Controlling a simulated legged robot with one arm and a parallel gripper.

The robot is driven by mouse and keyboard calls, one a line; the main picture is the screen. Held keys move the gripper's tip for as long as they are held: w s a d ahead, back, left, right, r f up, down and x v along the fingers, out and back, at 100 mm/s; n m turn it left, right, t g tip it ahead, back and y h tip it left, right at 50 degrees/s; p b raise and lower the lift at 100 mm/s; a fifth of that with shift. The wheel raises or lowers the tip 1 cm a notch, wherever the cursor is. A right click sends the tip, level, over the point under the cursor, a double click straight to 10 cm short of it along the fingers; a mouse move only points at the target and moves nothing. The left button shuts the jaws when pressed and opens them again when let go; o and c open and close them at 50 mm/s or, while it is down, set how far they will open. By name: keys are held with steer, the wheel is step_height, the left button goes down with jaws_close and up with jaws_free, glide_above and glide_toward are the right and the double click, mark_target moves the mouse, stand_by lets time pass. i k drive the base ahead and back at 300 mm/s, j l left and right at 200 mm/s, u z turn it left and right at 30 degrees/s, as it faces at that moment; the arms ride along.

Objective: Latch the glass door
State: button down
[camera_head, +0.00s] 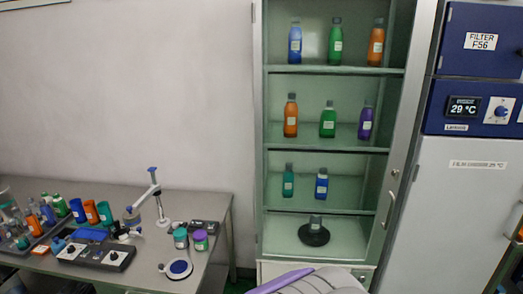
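A tall pale green cabinet stands in the middle of the head view, with a glass door (404,150) across its front. A vertical bar handle (389,210) is on the door's right stile, with a small round knob or lock (395,173) just above it. The door looks closed or nearly so; I cannot tell whether it is flush or latched. A rounded grey and purple part of my own body shows at the bottom edge, below the cabinet. My gripper's fingers are not in view, and nothing of mine touches the door.
Coloured bottles (335,40) stand on the cabinet shelves, and a black round-based item (314,232) sits on the lowest. A cluttered lab bench (215,265) is at left. A white and blue appliance (455,210) stands close at right, beside the handle.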

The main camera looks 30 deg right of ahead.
mark_target(394, 172)
steer(key=z, duration=1.3)
